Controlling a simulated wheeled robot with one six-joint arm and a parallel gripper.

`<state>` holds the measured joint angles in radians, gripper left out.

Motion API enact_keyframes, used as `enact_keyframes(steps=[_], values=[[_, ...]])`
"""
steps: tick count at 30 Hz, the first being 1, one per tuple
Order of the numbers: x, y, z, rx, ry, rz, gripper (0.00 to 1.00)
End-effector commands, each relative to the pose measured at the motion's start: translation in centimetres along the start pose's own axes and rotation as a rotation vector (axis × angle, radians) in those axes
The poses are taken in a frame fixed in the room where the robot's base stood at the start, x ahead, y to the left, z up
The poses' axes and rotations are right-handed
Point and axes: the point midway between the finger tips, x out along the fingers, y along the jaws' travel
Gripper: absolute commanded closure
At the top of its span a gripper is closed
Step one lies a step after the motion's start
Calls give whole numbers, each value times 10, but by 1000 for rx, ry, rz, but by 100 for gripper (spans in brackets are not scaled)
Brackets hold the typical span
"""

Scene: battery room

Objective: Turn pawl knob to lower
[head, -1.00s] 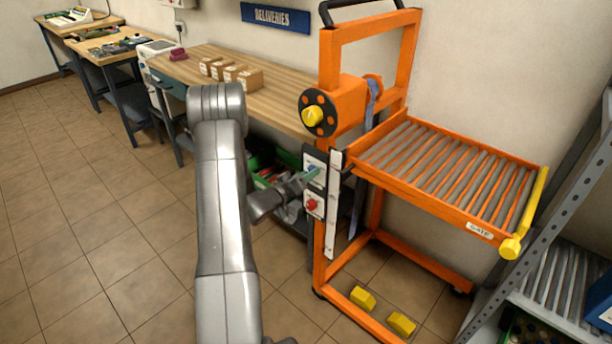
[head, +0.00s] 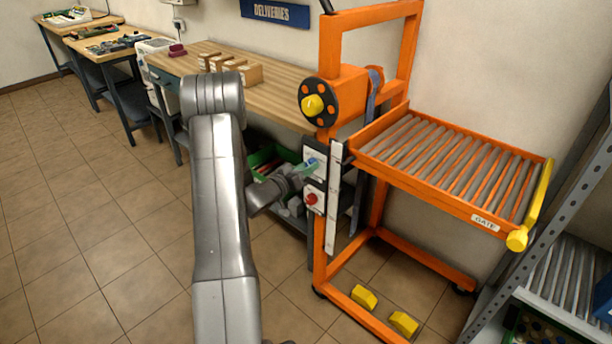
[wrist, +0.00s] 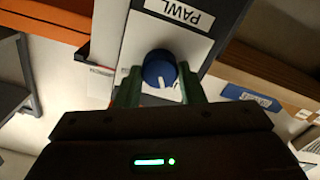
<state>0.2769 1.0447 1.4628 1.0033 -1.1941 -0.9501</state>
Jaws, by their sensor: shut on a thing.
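The pawl knob (wrist: 159,68) is blue with a white pointer mark. It sits on a white plate (wrist: 187,45) whose PAWL label reads upside down in the wrist view, and the mark points down in that picture. My gripper (wrist: 160,84) has its green fingers on both sides of the knob, shut on it. In the head view my gripper (head: 307,168) meets the blue knob (head: 312,162) on the post of the orange lift (head: 321,235). The fingers partly cover the plate there. No lettering for the knob's positions can be read.
A red knob (head: 311,199) is just below on the same post. A yellow-centred black wheel (head: 313,105) is above. The roller platform (head: 440,165) has a yellow gate bar (head: 530,205). A wooden bench (head: 280,95) stands behind, and a metal rack (head: 560,220) at right.

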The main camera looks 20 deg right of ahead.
Motion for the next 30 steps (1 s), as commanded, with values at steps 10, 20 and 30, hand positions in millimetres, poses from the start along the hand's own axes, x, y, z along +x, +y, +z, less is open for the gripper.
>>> enact_keyframes(steps=[10,20,30], values=[[0,-2,6,332,3,0,87],[0,-2,5,645,3,0,87],[0,-1,5,963,2,0,87]])
